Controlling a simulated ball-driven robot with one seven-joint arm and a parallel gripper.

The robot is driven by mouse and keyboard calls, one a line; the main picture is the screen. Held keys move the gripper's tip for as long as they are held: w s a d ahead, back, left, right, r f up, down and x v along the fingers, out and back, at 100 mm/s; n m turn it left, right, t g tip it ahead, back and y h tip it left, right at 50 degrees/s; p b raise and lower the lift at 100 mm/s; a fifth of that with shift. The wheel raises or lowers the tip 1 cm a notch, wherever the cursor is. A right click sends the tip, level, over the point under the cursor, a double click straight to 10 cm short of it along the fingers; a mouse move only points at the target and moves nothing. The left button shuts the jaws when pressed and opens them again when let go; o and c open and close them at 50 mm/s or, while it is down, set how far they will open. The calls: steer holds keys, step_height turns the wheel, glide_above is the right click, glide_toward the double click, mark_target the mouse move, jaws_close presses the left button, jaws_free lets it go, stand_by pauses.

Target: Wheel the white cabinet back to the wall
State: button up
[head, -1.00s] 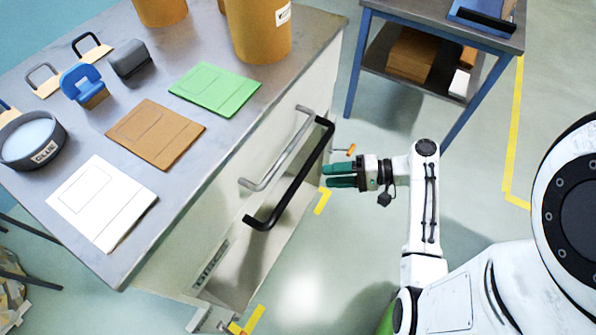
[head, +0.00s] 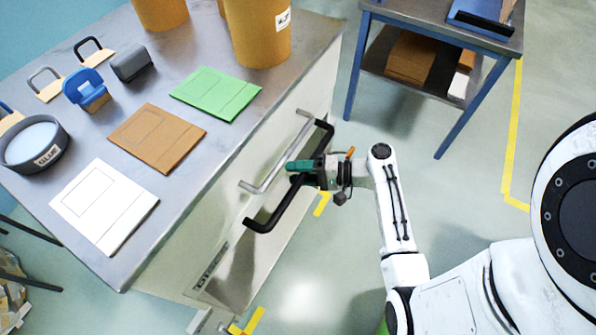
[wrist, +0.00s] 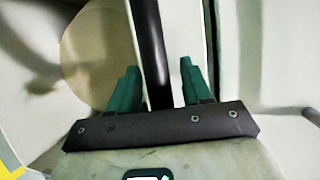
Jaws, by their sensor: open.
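The white cabinet (head: 175,262) stands at the left in the head view, with a grey worktop. Its front carries a silver bar handle (head: 257,187) and, further out, a black bar handle (head: 268,216). My gripper (head: 291,172) is at the middle of the black handle, its green fingers pointing towards the cabinet. In the wrist view the black handle (wrist: 150,50) runs between the two open fingers (wrist: 160,70), with a gap visible at the right finger. Whether it touches the left finger I cannot tell.
The worktop holds brown tubs (head: 262,35), a green sheet (head: 214,92), a brown sheet (head: 157,136), a white sheet (head: 103,204) and a glue tin (head: 33,143). A blue-legged table (head: 450,135) stands behind. Yellow tape (head: 511,130) marks the floor, which is clear between them.

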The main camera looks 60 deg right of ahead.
jaws_close()
stand_by(0.5)
stand_by(1.0)
